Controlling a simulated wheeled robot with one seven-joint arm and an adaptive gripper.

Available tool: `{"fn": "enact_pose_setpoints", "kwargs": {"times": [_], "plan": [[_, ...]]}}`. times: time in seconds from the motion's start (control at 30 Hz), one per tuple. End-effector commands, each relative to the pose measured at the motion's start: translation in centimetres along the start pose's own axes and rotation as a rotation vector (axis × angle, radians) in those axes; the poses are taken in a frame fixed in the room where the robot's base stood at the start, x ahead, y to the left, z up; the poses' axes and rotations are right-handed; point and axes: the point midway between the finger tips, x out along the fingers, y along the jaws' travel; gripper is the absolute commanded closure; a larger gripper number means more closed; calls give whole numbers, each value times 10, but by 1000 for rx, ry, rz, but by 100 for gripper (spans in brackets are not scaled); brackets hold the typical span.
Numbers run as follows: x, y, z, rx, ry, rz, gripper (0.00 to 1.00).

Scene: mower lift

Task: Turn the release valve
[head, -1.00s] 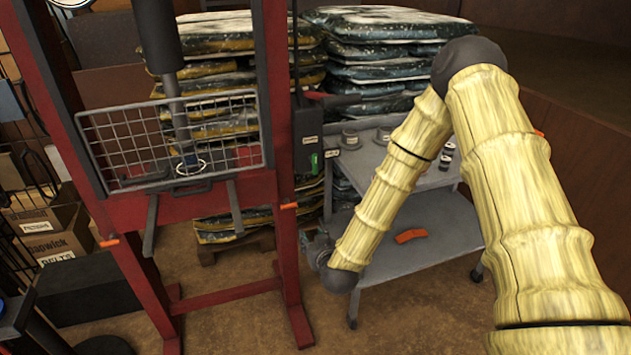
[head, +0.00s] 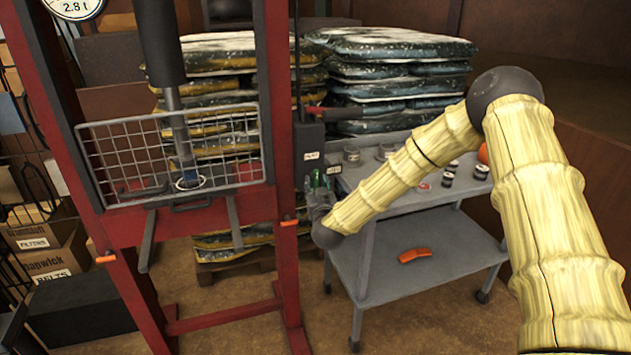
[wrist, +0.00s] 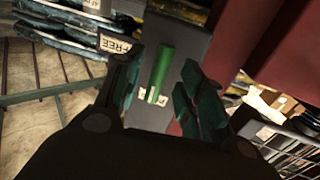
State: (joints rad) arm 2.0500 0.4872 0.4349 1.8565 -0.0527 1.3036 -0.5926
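The release valve's green handle (wrist: 161,73) stands on a grey box in the wrist view, with a FREE label (wrist: 116,45) beside it. In the head view the valve box (head: 309,148) is fixed to the right post of the red press frame. My gripper (wrist: 156,95) is open, with one dark finger on each side of the green handle's line. I cannot tell whether either finger touches the handle. In the head view my gripper (head: 318,190) is at the box's lower end, and it partly hides the handle.
The red press frame (head: 283,245) with its wire guard (head: 110,165) stands to the left. A grey cart (head: 400,270) stands close on the right, with small jars on top and an orange object (head: 415,255) on its lower shelf. Stacked bags (head: 400,85) are behind.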

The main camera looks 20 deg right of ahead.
Motion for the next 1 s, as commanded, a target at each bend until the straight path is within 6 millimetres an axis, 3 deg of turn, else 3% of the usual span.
{"fn": "enact_pose_setpoints", "kwargs": {"times": [0.23,0.6,0.83,1.0], "plan": [[23,0,0,-1,1,1,61],[27,0,0,-1,-1,-1,61],[27,0,0,-1,0,0,100],[27,1,0,1,-1,1,100]]}}
